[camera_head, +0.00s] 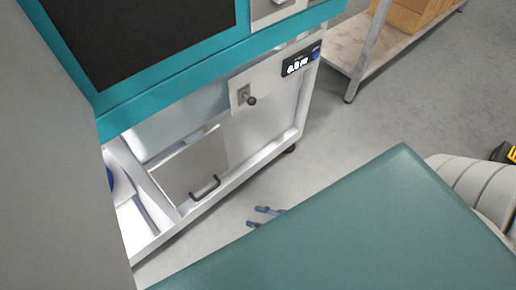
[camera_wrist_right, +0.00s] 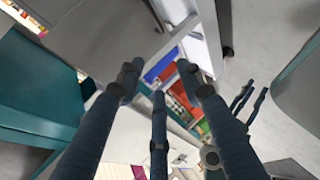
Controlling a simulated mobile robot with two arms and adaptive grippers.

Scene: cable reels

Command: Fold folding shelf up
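A grey square panel with a black handle (camera_head: 194,166), which looks like the folding shelf, sits low on the white side of the teal-topped cart (camera_head: 268,140). I cannot tell its exact tilt. The dark blue fingertips of my right gripper (camera_head: 259,217) show just past a teal slab's edge, to the right of the panel and apart from it. The rest of that gripper is hidden. In the right wrist view its three fingers (camera_wrist_right: 157,78) are spread with nothing between them. Other dark fingers (camera_wrist_right: 247,98) at the right there may be my left gripper; their state is unclear.
A large teal slab (camera_head: 370,235) fills the lower right of the head view. A small display (camera_head: 301,62) and a plate with a black knob (camera_head: 245,97) are on the cart's side. A shelf with cardboard boxes (camera_head: 412,14) stands behind. Grey floor is clear between.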

